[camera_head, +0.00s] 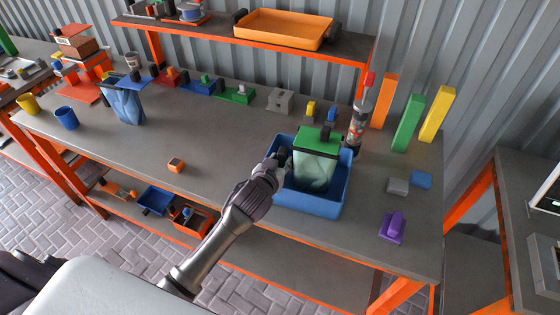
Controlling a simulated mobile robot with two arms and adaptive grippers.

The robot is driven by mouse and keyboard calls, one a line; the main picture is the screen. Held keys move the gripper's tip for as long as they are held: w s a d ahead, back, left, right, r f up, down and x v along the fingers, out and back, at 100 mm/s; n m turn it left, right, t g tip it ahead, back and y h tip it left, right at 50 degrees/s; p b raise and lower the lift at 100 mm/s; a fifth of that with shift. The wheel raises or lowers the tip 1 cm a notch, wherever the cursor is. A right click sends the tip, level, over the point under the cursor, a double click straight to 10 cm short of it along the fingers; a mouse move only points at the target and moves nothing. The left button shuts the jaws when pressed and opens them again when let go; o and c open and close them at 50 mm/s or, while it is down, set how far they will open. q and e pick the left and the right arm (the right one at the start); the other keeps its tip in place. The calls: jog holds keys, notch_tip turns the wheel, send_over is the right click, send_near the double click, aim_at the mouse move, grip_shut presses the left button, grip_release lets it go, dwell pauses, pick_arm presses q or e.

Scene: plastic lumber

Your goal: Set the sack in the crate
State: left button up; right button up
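A pale translucent sack (314,171) with a green top (317,141) stands upright inside the blue crate (312,203) on the workbench. My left gripper (284,157) is at the crate's left side, with its dark fingers close against the sack's upper left edge. The fingers are small and partly hidden, so I cannot tell whether they grip the sack or only sit beside it. A second, blue sack-like bag (124,106) with a blue top stands at the bench's left. My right gripper is not in view.
A spray-style bottle (358,122) stands close behind the crate's right side. Orange (384,100), green (408,122) and yellow (436,114) boards stand at the back right. A purple block (392,228) lies right of the crate. The bench left of the crate is mostly clear around a small orange block (175,165).

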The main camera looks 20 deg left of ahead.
pick_arm(q)
jog(key=shift+o, duration=0.7)
jog(key=shift+r, duration=0.1)
jog(key=shift+r, duration=0.15)
jog(key=b+v, duration=0.1)
jog(key=v, duration=1.1)
